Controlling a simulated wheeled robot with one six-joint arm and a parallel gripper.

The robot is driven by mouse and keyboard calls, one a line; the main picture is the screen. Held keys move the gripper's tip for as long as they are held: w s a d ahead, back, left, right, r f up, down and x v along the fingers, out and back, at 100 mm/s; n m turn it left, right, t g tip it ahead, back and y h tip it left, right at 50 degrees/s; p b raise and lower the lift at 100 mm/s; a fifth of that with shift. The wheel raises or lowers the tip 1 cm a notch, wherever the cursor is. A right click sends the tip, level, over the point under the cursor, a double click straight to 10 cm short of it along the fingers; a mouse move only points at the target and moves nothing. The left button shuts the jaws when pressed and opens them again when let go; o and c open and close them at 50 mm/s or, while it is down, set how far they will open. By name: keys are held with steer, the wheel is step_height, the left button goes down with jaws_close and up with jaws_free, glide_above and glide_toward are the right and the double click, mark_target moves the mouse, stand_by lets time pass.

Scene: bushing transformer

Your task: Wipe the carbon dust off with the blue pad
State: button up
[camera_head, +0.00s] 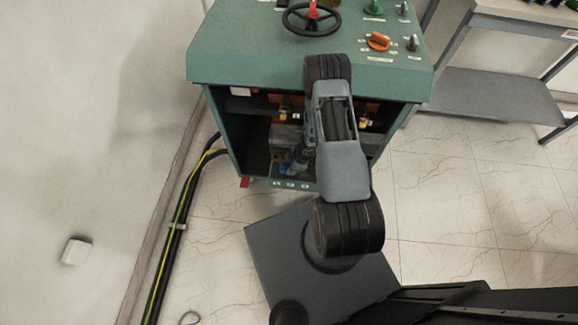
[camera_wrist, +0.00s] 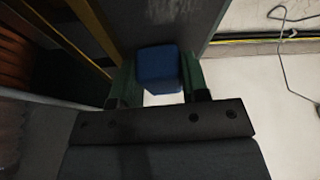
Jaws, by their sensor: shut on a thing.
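The blue pad (camera_wrist: 158,68) sits between the two green fingers of my gripper (camera_wrist: 160,84) in the wrist view, and the gripper is shut on it. In the head view a small blue patch of the pad (camera_head: 285,169) shows low inside the open front of the green cabinet (camera_head: 225,62). My gripper (camera_head: 290,166) is there too, small and partly hidden by my arm. A dark grey panel (camera_wrist: 200,22) lies just beyond the pad in the wrist view; I cannot tell whether they touch. I cannot make out any carbon dust in either view.
The cabinet's side walls and top edge surround the opening. Its top carries a black handwheel (camera_head: 296,20) and an orange knob (camera_head: 379,41). Black and yellow-green cables (camera_head: 176,220) run along the left wall. A grey table (camera_head: 490,95) stands at the right. Tiled floor is free between.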

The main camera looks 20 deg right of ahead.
mark_target(284, 167)
steer(key=shift+s+d+f, duration=0.1)
steer(key=shift+s+d, duration=0.25)
steer(key=shift+d, duration=0.4)
steer(key=shift+s+d+f, duration=0.1)
steer(key=shift+s+d, duration=0.25)
steer(key=shift+d, duration=0.4)
steer(key=shift+s+d+f, duration=0.1)
steer(key=shift+s+d, duration=0.25)
steer(key=shift+d, duration=0.4)
steer(key=shift+s+d+r+p, duration=0.1)
steer(key=shift+s+d+p, duration=0.2)
steer(key=shift+d, duration=0.3)
steer(key=shift+s+d+r+p, duration=0.1)
steer(key=shift+s+d+p, duration=0.2)
steer(key=shift+d, duration=0.25)
steer(key=shift+s+a, duration=0.1)
steer(key=shift+s, duration=0.2)
steer(key=shift+a, duration=0.25)
steer(key=shift+w+a+f+b, duration=0.1)
steer(key=shift+w+a, duration=0.3)
steer(key=shift+a, duration=0.4)
steer(key=shift+w+a+r+b, duration=0.15)
steer(key=shift+w+a, duration=0.25)
steer(key=shift+a, duration=0.45)
steer(key=shift+w+a+f+b, duration=0.15)
steer(key=shift+w+a, duration=0.25)
steer(key=shift+a, duration=0.4)
